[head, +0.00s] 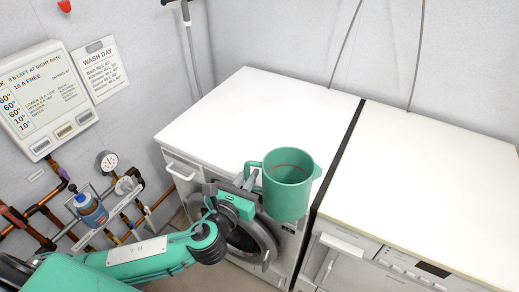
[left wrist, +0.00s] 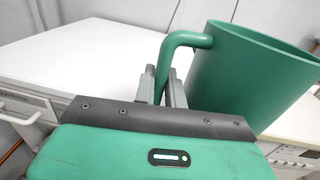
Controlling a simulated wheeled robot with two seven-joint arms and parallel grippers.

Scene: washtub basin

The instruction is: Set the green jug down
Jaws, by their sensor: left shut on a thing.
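The green jug (head: 289,188) is a round open vessel with a handle on its left side and a red line inside. It is upright and held in front of the white machine tops, overlapping their front edge in the head view. My left gripper (head: 251,181) is shut on the jug's handle. In the left wrist view the jug (left wrist: 245,80) fills the right side and the left gripper's fingers (left wrist: 162,88) close around the handle's lower part. The jug's bottom is hidden in the wrist view. My right gripper is not in view.
The left white machine top (head: 255,105) is bare, with a dark gap (head: 343,150) between it and the right top (head: 430,165), also bare. A round-doored washer front is below.

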